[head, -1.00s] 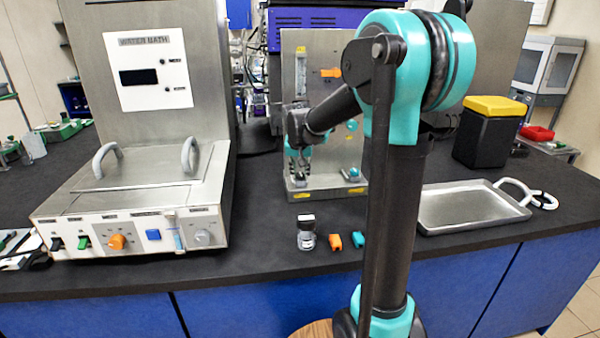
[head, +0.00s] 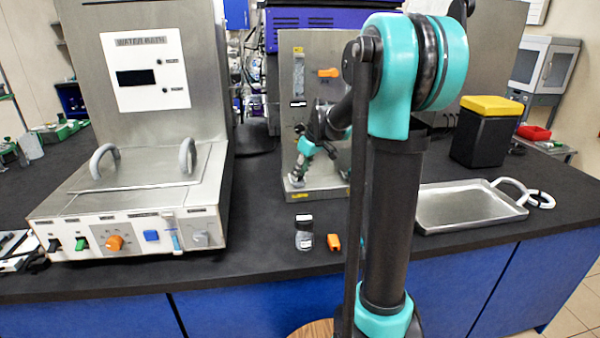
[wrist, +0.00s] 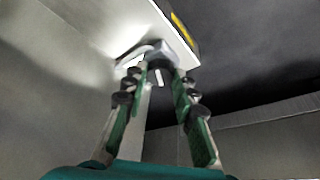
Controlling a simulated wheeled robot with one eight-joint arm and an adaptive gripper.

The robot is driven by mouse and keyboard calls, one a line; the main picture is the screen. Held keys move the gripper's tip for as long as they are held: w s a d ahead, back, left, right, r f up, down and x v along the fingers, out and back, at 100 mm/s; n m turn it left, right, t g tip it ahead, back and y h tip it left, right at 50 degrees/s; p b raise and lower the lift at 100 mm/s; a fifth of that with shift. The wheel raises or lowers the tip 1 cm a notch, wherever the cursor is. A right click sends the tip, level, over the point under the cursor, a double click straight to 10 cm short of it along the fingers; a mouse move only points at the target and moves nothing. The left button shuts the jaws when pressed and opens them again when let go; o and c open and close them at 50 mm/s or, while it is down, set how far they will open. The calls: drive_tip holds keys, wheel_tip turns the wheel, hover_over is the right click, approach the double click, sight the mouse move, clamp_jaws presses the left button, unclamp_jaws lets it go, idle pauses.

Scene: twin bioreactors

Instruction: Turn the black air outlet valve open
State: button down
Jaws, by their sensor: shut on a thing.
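The grey metal bioreactor panel (head: 318,56) stands upright on the bench behind my arm. My gripper (head: 297,178) is low at the panel's left, just above its base, and tilts down to the left. In the wrist view my gripper (wrist: 160,62) has its two green fingers converged at the tips, shut on a small part by a pale, shiny curved piece (wrist: 143,50). That part is mostly hidden by the fingertips; it appears to be the air outlet valve, but I cannot make out its black colour or how far it is turned.
An orange valve (head: 328,73) is higher on the panel. The water bath (head: 130,200) stands left, a metal tray (head: 470,209) right. Bare black bench lies between the bath and bottle.

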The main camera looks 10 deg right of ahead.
drive_tip(key=n+g, duration=0.1)
drive_tip(key=n, duration=0.1)
drive_tip(key=n+y, duration=0.1)
drive_tip(key=n, duration=0.2)
drive_tip(key=shift+w+d+n+g, duration=0.2)
drive_tip(key=shift+n+g, duration=0.1)
drive_tip(key=shift+g, duration=0.1)
idle(0.4)
drive_tip(key=c, duration=1.2)
unclamp_jaws()
drive_tip(key=v, duration=1.2)
drive_tip(key=shift+d, duration=0.15)
